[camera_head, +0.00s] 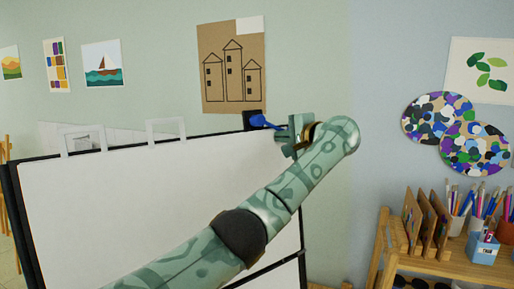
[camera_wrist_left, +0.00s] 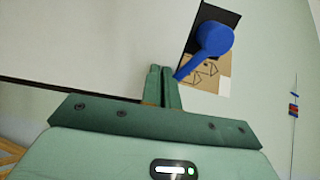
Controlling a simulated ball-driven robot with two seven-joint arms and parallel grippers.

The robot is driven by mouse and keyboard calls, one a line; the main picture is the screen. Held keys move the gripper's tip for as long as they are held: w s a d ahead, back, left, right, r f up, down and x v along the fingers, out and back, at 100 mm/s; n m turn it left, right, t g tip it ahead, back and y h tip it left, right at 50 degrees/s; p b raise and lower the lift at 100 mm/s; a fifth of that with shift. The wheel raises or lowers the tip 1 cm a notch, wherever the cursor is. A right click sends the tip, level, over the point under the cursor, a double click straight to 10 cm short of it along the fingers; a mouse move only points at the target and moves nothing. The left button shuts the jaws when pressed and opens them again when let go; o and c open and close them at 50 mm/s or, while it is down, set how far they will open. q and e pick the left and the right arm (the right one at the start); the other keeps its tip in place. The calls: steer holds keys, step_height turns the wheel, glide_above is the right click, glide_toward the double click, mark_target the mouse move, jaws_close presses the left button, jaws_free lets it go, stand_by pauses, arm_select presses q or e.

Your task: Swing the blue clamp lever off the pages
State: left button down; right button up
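The blue clamp lever (camera_head: 260,121) sits on a black clamp block (camera_head: 249,115) at the top right corner of the white flip-chart pad (camera_head: 150,190). In the left wrist view the lever (camera_wrist_left: 214,40) shows a round knob end, and its arm narrows toward my fingertips. My left gripper (camera_head: 292,133) is just right of the lever in the head view. In the left wrist view its two fingers (camera_wrist_left: 162,86) are together, with the lever's thin end beside the right finger. I cannot tell whether they touch. My right gripper is out of view.
Two pale clips or hangers (camera_head: 166,131) stand on the pad's top edge. A brown poster of houses (camera_head: 231,70) hangs on the wall behind. A wooden shelf (camera_head: 450,262) with pencil cups and a blue box (camera_head: 483,248) stands at the right.

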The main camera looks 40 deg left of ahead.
arm_select(q)
steer(key=shift+r, duration=0.15)
steer(key=shift+w+r+p, duration=0.55)
steer(key=shift+r+p, duration=0.3)
steer(key=shift+p, duration=0.1)
steer(key=shift+w+a+r, duration=0.1)
steer(key=shift+w+r, duration=0.1)
steer(key=shift+r, duration=0.3)
steer(key=shift+w+r, duration=0.2)
steer(key=shift+r, duration=0.25)
